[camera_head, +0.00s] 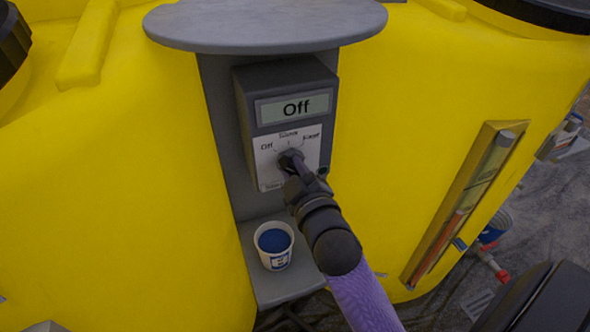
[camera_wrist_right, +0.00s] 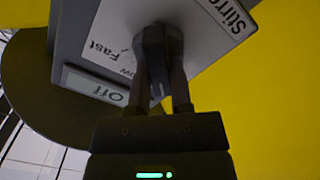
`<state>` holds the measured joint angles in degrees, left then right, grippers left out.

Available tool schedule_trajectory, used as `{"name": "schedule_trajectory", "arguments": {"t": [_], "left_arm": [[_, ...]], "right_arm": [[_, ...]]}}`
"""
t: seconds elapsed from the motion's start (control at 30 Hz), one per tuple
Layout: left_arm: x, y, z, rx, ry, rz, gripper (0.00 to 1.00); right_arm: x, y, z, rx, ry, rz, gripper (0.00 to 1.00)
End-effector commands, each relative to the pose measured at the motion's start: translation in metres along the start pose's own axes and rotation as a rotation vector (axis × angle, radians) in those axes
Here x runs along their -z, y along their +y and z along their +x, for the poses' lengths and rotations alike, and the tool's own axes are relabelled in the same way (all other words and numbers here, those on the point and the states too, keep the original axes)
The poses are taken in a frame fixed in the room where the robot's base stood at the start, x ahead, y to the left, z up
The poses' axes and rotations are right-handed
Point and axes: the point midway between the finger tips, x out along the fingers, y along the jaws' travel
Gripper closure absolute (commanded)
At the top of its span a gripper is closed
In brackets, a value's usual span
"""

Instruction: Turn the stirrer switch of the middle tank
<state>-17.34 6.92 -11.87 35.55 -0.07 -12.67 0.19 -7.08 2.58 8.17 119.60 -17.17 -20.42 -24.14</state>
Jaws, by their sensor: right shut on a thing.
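The stirrer switch is a dark rotary knob (camera_wrist_right: 158,45) on the white dial plate (camera_head: 267,166) of a grey control box (camera_head: 245,108). The box's display (camera_head: 294,107) reads "Off". The plate carries labels, with "Off" at the left, and "Fast" shows in the right wrist view. My right gripper (camera_head: 291,160) reaches in from below and is shut on the knob; its fingers hide much of it in the head view. In the right wrist view both fingers (camera_wrist_right: 160,75) flank the knob. The yellow tank (camera_head: 410,110) stands behind the box. My left gripper is not in view.
A round grey disc (camera_head: 265,22) overhangs the box. A white cup with blue contents (camera_head: 273,245) stands on a small grey ledge (camera_head: 290,285) below. A sight gauge (camera_head: 465,205) is set in the tank at the right.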

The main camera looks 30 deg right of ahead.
Motion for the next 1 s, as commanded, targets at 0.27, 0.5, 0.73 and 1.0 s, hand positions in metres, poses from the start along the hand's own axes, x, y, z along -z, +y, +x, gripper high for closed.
{"name": "schedule_trajectory", "arguments": {"t": [0.27,0.5,0.73,1.0], "left_arm": [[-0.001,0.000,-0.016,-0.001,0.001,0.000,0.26],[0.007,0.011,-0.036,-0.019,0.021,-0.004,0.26],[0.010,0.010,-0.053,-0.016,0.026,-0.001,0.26],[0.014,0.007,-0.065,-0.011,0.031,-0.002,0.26]], "right_arm": [[0.002,0.002,0.000,0.002,-0.004,0.129,1.00],[0.002,0.004,0.000,0.002,-0.004,0.329,1.00],[0.001,0.004,0.000,0.001,-0.004,0.515,1.00],[0.000,0.004,0.000,0.001,-0.003,0.678,1.00]]}}
